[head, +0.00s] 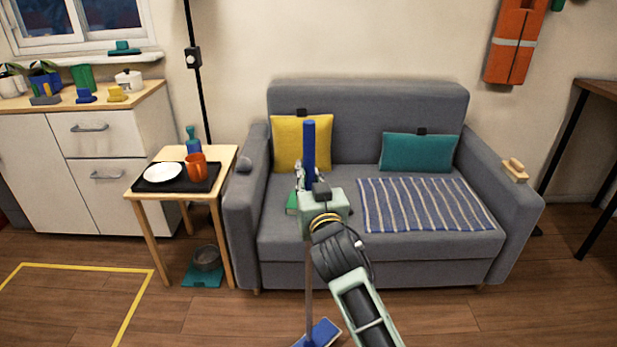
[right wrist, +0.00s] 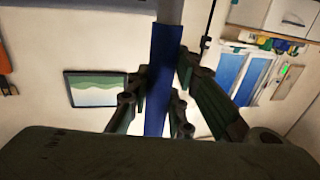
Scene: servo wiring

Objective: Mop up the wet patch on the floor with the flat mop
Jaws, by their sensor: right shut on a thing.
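The flat mop stands roughly upright in front of the sofa in the head view, with a blue grip (head: 309,140) at the top, a grey pole and a blue head (head: 322,334) low at the bottom edge. My right gripper (head: 303,180) is shut on the blue grip. In the right wrist view, the blue grip (right wrist: 163,75) runs between the fingers of the right gripper (right wrist: 160,95). My left gripper is not in view. I cannot make out a wet patch on the visible floor.
The grey sofa (head: 370,105) stands behind the mop. A wooden side table (head: 228,160) with a tray stands to its left, with a bowl (head: 206,258) on a teal mat below. Yellow tape (head: 90,267) marks open floor at left.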

